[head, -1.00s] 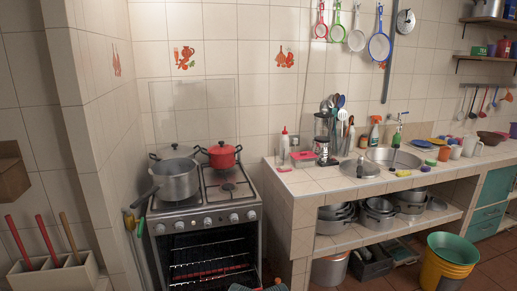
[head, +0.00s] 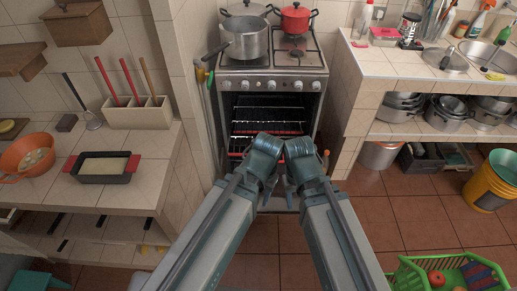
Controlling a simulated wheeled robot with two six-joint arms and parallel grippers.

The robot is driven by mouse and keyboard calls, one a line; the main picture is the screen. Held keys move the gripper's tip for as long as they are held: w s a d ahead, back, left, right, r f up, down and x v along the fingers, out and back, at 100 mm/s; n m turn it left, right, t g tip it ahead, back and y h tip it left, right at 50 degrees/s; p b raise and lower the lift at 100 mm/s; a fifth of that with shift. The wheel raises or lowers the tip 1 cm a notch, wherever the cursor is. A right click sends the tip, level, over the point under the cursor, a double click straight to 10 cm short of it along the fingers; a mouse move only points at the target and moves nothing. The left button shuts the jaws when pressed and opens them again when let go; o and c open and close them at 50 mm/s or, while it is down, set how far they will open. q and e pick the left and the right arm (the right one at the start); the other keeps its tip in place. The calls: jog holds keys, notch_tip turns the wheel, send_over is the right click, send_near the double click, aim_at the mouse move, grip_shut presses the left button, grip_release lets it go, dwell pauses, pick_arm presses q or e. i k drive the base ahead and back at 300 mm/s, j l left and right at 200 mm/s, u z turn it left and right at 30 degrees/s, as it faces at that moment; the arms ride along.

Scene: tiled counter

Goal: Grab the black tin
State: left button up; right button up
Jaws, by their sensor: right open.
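The black tin (head: 101,178) is a rectangular baking tin with red end grips. It sits on the tiled counter at the left in the head view, with a pale surface inside its rim. My two arms come in from the bottom and meet in front of the oven, far to the right of the tin. My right gripper (head: 290,190) is open and points down and away, partly hidden by its own wrist. My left gripper (head: 269,190) is beside it, mostly hidden behind its wrist, so its jaws cannot be made out. Neither gripper touches the tin.
An orange pan (head: 25,153) stands left of the tin. A holder (head: 137,113) with several long-handled tools stands behind it. The stove (head: 270,77) with its open oven is ahead. A green basket (head: 420,278) is on the floor at right.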

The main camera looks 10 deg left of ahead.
aim_at(96, 167)
jog(key=u, duration=1.75)
jog(key=j+z, duration=0.15)
jog(key=z, duration=1.1)
jog(key=k+j+z, duration=0.1)
jog(key=j+z, duration=0.25)
jog(key=k+j+z, duration=0.15)
jog(key=z, duration=0.2)
jog(key=k+j+z, duration=0.2)
jog(key=z, duration=0.2)
jog(key=k+j+z, duration=0.1)
jog(key=k+j, duration=0.25)
jog(key=k+j+z, duration=0.15)
jog(key=k+j, duration=0.15)
jog(key=k, duration=0.25)
